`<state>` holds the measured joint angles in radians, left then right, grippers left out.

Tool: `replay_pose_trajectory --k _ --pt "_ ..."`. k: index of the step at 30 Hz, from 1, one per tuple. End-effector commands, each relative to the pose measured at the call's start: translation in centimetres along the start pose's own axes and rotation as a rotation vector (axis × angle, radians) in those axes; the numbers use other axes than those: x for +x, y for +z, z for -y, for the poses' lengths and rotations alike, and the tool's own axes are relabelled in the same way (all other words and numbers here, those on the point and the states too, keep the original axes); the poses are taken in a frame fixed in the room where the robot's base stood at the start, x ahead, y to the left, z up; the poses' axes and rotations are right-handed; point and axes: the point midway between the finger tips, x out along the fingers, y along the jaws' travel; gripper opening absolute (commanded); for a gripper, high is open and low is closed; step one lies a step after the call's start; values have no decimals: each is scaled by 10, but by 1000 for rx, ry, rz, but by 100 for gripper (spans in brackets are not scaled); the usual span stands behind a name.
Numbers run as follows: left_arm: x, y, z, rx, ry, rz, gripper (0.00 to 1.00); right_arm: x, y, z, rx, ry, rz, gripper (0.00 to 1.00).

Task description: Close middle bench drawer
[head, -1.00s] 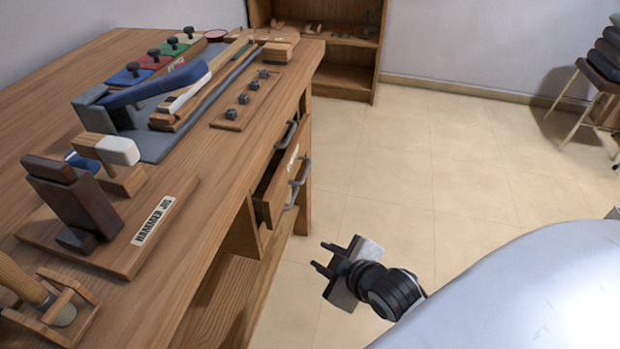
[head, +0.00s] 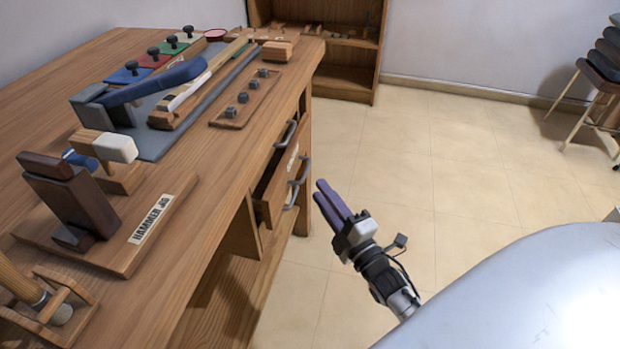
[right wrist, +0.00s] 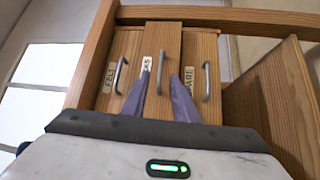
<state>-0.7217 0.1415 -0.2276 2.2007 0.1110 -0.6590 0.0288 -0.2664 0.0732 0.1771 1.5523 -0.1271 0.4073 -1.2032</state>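The bench (head: 215,185) has a stack of drawers in its right side. The middle drawer (head: 272,190) sticks out from the bench, with a grey bar handle (head: 303,170). In the right wrist view the middle drawer (right wrist: 163,40) stands out between two flush drawers, its label partly hidden by a finger. My right gripper (head: 332,203) is in front of the drawers, to their right, apart from them and empty. Its two purple fingers point at the drawers with a gap between them (right wrist: 164,95). My left gripper is not in view.
The neighbouring drawers, one labelled FELT (right wrist: 118,75) and one labelled SPARE (right wrist: 203,85), have similar handles. A hammer jig (head: 120,235) and other tools lie on the bench top. The tiled floor (head: 440,180) right of the bench is clear. A shelf (head: 345,75) stands behind.

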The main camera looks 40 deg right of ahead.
Motion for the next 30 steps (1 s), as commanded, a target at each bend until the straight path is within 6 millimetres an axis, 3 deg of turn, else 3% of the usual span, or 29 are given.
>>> replay_pose_trajectory --k 3,9,15,22,23,27,30 --pt "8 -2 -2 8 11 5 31 25 0 1 1 2 -1 26" --pt "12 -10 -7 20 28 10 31 54 0 2 2 1 -1 26" --pt "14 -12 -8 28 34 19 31 66 0 1 3 -2 0 26" --pt "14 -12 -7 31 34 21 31 66 0 1 3 -3 0 26" --pt "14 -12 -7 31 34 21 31 66 0 1 3 -3 0 25" --pt "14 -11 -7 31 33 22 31 66 0 1 3 -3 0 1" --pt "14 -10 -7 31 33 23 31 66 0 1 3 -2 0 0"
